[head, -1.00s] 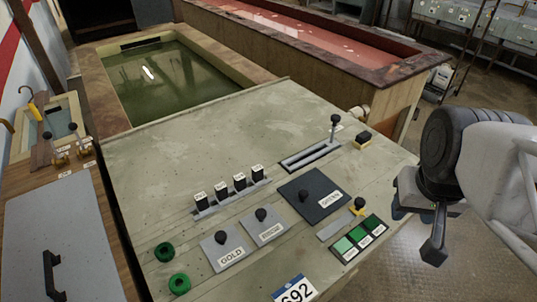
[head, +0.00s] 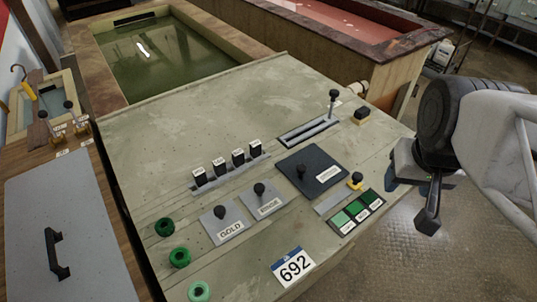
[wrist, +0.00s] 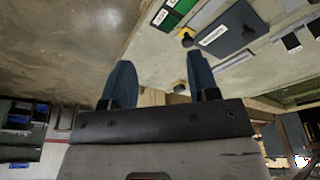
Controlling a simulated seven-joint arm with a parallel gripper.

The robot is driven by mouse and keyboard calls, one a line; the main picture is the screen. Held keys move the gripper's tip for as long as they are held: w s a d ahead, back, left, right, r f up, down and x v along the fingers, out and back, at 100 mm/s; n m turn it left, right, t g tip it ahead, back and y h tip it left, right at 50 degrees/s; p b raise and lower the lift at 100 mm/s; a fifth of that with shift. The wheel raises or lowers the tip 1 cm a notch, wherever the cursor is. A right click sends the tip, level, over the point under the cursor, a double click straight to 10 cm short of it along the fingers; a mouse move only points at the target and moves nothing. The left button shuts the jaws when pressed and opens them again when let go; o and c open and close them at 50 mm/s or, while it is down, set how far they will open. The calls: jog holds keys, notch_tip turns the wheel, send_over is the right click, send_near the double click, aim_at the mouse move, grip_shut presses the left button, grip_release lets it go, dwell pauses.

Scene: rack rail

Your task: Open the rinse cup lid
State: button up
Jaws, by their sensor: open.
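The rinse lid is a small grey plate (head: 273,208) with a black knob (head: 259,189), lying flat and looking closed on the panel in the head view; its label reads roughly "RINSE". Anything under it is hidden. It sits just right of a similar lid labelled "GOLD" (head: 229,231). My gripper (head: 428,208) is off the panel's right side, over the floor, well away from the rinse lid. The wrist view shows its two fingers (wrist: 158,68) apart with nothing between them. I cannot make out the rinse lid in the wrist view.
A larger dark lid with a knob (head: 310,174) lies right of the rinse lid. Several black labelled blocks (head: 238,157) stand behind it. A lever (head: 332,102), green swatches (head: 354,211), green rings (head: 179,257) and a "692" card (head: 293,267) surround it. The panel's back is clear.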

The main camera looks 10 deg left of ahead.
jog(key=a, duration=0.1)
jog(key=m+g, duration=0.3)
jog(key=m, duration=0.1)
send_near(259, 187)
jog(key=shift+d+f, duration=0.5)
jog(key=shift+d, duration=0.15)
jog(key=shift+s+a+f, duration=0.1)
jog(key=shift+a+f, duration=0.1)
jog(key=shift+a, duration=0.45)
jog(key=shift+f, duration=0.15)
jog(key=shift+f, duration=3.75)
grip_shut()
